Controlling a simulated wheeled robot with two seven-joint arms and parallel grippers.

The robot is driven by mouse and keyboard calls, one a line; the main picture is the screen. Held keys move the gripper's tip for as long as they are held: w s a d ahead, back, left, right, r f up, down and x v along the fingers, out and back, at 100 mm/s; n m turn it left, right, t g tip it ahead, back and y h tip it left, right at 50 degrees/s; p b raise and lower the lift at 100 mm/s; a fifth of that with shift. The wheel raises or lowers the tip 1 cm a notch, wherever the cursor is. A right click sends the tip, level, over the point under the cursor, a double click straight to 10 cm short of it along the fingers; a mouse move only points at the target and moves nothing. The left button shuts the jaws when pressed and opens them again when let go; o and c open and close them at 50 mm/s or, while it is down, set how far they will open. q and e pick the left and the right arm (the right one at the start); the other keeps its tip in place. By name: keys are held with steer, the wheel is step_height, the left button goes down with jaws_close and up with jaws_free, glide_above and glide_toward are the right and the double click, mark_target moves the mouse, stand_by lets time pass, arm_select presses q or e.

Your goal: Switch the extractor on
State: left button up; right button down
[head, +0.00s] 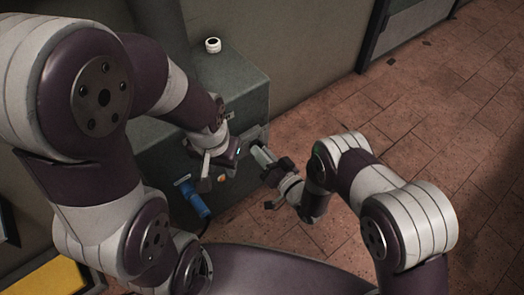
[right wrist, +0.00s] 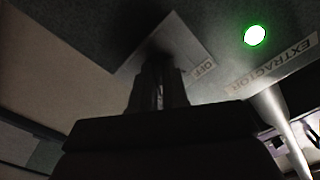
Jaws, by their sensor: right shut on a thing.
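The extractor panel shows in the right wrist view as a pale plate (right wrist: 215,62) with an "OFF" mark and an "EXTRACTOR" label (right wrist: 285,60). A round lamp (right wrist: 255,35) above the label glows green. My right gripper (right wrist: 158,85) is against this plate, its fingers close together; the switch between them is hidden by the fingers. In the head view my right gripper (head: 268,176) is at the right side of the grey machine (head: 232,95). My left gripper (head: 216,182) hangs in front of the machine, fingers apart, seemingly empty.
A blue handle (head: 195,199) sticks out low on the machine front, near my left gripper. A small white round item (head: 212,45) stands on the machine top. A yellow panel (head: 48,277) is at lower left.

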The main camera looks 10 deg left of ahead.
steer(key=shift+f, duration=0.1)
stand_by(0.4)
steer(key=c, duration=1.1)
jaws_free()
steer(key=shift+c, duration=0.2)
steer(key=p+v, duration=0.5)
steer(key=v, duration=0.7)
steer(key=shift+s+d, duration=0.3)
